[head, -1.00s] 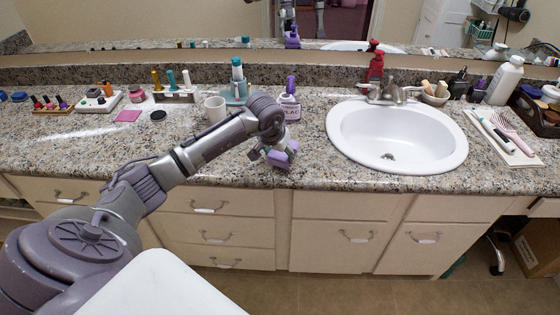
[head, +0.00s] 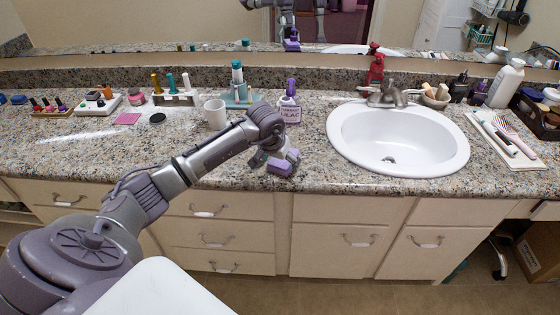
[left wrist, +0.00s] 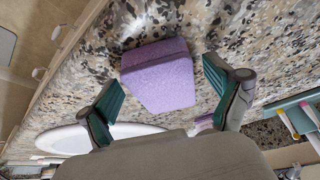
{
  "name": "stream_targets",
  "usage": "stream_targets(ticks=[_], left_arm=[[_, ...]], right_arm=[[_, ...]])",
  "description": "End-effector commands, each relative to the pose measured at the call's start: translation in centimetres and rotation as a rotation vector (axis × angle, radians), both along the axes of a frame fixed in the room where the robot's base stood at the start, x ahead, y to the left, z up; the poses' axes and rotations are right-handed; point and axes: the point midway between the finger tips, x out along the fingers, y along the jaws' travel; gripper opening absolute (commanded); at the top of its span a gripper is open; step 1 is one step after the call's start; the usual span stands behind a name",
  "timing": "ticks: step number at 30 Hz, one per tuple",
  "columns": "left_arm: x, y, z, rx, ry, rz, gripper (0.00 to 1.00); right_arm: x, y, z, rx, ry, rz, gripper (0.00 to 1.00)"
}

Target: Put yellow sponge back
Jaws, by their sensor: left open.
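I see no clearly yellow sponge; the sponge-like block at my gripper is purple. This purple sponge (head: 280,168) lies on the granite counter near its front edge, left of the sink. In the left wrist view the purple sponge (left wrist: 160,78) sits between the spread fingers, with gaps on both sides. My left gripper (head: 275,160) is open and over the sponge; its green-padded fingers also show in the left wrist view (left wrist: 163,85). My right gripper is not in view.
A lilac bottle (head: 289,108) and a white mug (head: 215,113) stand behind the gripper. The white sink (head: 397,138) is to the right, with a small bowl (head: 435,101) of tan items behind it. Counter left of the gripper is clear at the front.

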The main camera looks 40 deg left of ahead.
Motion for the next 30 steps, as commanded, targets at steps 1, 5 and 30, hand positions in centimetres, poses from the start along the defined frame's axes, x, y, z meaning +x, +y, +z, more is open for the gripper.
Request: stream_targets(ticks=[1,5,30], left_arm=[[0.0,0.0,0.5,-0.001,0.000,0.001,0.91],[-0.5,0.0,2.0,0.002,-0.004,-0.001,0.91],[-4.6,-0.8,11.3,-0.003,0.001,0.001,0.91]], right_arm=[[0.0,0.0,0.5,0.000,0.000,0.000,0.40],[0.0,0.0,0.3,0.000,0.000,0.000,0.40],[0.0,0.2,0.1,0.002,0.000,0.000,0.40]])
